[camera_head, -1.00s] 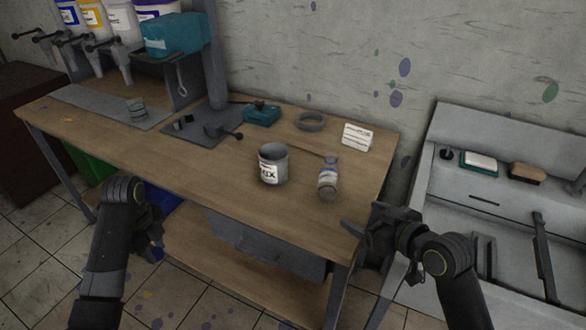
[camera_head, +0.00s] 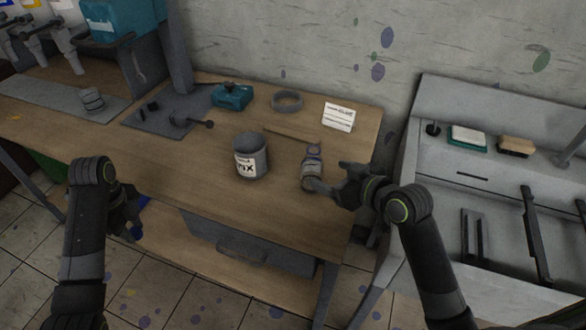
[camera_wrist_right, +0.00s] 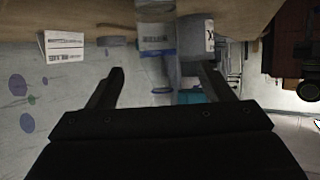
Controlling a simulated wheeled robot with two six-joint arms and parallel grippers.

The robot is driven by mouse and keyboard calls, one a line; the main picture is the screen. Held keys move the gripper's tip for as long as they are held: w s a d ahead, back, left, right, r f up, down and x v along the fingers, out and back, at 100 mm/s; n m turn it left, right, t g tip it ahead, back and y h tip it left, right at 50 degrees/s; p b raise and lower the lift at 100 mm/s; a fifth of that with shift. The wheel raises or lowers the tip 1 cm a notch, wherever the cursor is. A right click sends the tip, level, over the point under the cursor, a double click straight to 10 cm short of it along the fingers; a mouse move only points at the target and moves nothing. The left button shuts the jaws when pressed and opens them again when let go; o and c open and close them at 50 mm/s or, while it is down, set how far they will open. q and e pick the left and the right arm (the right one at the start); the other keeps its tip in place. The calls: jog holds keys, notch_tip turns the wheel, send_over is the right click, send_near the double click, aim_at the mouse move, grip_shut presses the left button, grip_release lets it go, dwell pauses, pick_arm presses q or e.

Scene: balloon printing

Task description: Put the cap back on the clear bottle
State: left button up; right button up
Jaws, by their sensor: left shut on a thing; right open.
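The clear bottle (camera_head: 313,160), with a pale label and a blue band, stands upright near the table's right front edge. My right gripper (camera_head: 328,180) is open right beside it, one finger overlapping its lower part in the head view. In the right wrist view the bottle (camera_wrist_right: 155,40) appears upside down, lined up between the spread fingers (camera_wrist_right: 163,70); I cannot tell whether they touch it.
A grey mix can (camera_head: 251,158) stands just left of the bottle. A white card (camera_head: 338,117), a grey ring (camera_head: 287,101) and a teal box (camera_head: 232,96) are behind. The table's left front is clear.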

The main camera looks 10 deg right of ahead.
aim_at(320, 169)
pick_arm(q)
jog(key=shift+r, duration=0.3)
pick_arm(e)
jog(key=x, duration=0.4)
jog(key=shift+w+a, duration=0.15)
jog(key=shift+w, duration=0.1)
jog(key=shift+w+f, duration=0.1)
pick_arm(q)
jog(key=shift+r+p, duration=0.55)
jog(key=shift+p, duration=0.25)
pick_arm(e)
jog(key=shift+x, duration=2.55)
jog(key=shift+f, duration=0.1)
jog(key=shift+c, duration=0.2)
jog(key=c, duration=1.1)
jog(key=shift+r, duration=0.2)
pick_arm(q)
jog(key=shift+f, duration=0.2)
pick_arm(e)
jog(key=shift+r, duration=4.8)
